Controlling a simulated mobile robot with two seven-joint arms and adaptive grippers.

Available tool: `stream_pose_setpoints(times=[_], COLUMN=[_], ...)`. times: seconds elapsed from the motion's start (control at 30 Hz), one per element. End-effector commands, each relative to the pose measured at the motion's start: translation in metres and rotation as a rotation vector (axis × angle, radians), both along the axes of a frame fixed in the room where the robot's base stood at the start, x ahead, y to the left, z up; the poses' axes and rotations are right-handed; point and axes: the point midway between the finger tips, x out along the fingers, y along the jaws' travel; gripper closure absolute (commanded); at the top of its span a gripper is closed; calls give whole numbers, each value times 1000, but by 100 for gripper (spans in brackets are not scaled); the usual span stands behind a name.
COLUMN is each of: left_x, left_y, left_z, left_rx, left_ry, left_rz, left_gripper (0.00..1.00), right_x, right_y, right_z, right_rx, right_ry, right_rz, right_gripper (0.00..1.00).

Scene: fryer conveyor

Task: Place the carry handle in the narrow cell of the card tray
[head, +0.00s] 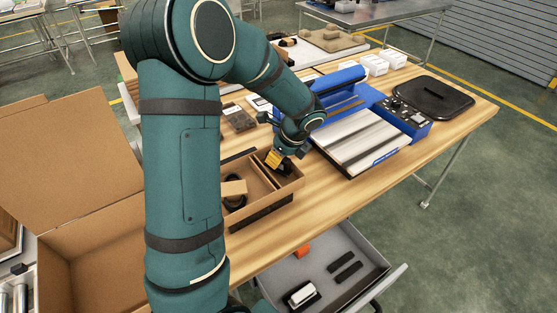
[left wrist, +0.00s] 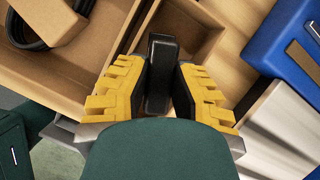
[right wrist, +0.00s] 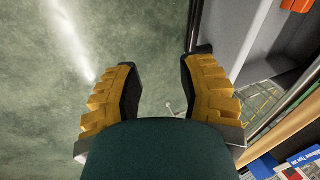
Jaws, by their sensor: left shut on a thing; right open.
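The carry handle (left wrist: 160,75) is a black bar, seen in the left wrist view between the yellow-backed fingers of my left gripper (left wrist: 158,92), which is shut on it. The card tray (head: 285,190) is a brown divided box on the wooden table. My left gripper (head: 276,160) is at the tray's far side in the head view. In the left wrist view the handle overlaps a narrow cell (left wrist: 195,40) beside a divider; how deep it sits I cannot tell. My right gripper (right wrist: 158,95) is open and empty above the green floor.
A black cable coil (left wrist: 25,35) lies in the tray's wider cell. A blue sealing machine (head: 365,130) stands right of the tray. An open grey drawer (head: 375,268) with several items sits below the table edge. A large open carton (head: 70,160) is at left.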

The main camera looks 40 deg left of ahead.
Motion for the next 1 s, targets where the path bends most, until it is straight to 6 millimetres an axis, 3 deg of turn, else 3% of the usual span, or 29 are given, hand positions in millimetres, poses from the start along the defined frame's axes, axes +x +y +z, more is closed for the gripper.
stream_pose_setpoints(times=[0.4, 0.43, 0.47, 0.8, 1.0], left_x=[0, 0, 0, 0, 2], left_y=[0, 0, 0, 0, -8], left_z=[-8, -7, -7, -5, 17], left_rx=[0, 0, 0, 0, 1], left_ry=[0, 0, 0, -1, -5], left_rz=[1, 1, 1, 1, -1], left_gripper=[100, 64, 53, 53, 53], right_x=[1, 1, 1, 1, -1], right_y=[0, 0, 0, 0, 0], right_z=[-3, -3, -3, -2, 6], right_rx=[0, 0, 0, 0, 0], right_ry=[-2, -2, -2, -2, 2], right_rz=[-1, -1, -1, -1, 1], right_gripper=[61, 61, 61, 61, 61])
